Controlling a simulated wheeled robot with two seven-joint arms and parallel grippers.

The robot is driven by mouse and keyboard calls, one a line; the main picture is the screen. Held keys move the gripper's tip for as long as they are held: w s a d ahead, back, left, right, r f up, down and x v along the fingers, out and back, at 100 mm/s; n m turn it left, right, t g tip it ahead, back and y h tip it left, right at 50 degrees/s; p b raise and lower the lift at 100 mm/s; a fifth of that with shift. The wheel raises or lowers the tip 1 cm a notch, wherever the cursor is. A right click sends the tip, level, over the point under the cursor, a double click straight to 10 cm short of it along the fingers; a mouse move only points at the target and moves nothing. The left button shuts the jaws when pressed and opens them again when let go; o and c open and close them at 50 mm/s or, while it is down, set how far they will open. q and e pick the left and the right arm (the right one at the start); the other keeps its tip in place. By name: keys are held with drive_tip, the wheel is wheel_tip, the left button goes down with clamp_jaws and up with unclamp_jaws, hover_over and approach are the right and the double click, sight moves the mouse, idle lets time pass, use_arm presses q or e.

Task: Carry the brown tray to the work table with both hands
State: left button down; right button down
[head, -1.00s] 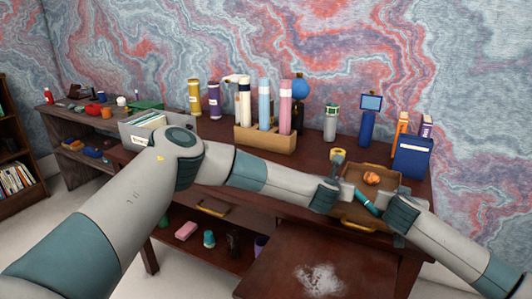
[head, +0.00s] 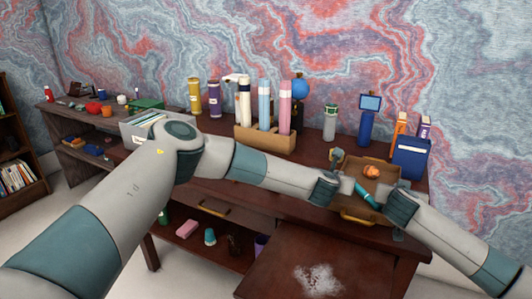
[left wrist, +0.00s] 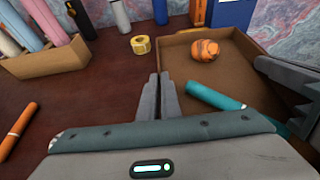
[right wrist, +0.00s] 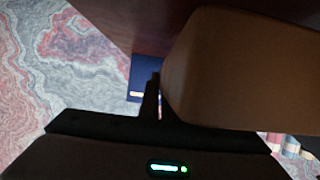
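The brown tray (head: 335,215) is over the right part of the dark red desk in the head view, with a brass handle at its front. It holds an orange patterned round object (head: 371,171) and a teal cylinder (head: 366,196). My left gripper (head: 345,187) is closed on the tray's left wall; its fingers straddle the wall in the left wrist view (left wrist: 160,92). My right gripper (head: 388,200) is at the opposite wall. In the right wrist view its visible finger (right wrist: 155,95) presses against the tray wall (right wrist: 235,75); the other finger is largely hidden.
A yellow tape roll (left wrist: 140,44) lies left of the tray. A blue box (head: 411,158) stands behind it, right. A tan holder with tall bottles (head: 262,138) is at the desk's middle. A lower dark red table top (head: 270,275) with a white patch (head: 318,279) is in front.

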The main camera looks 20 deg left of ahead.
use_arm(q)
drive_tip(key=shift+f, duration=0.1)
use_arm(e)
drive_tip(key=shift+f, duration=0.1)
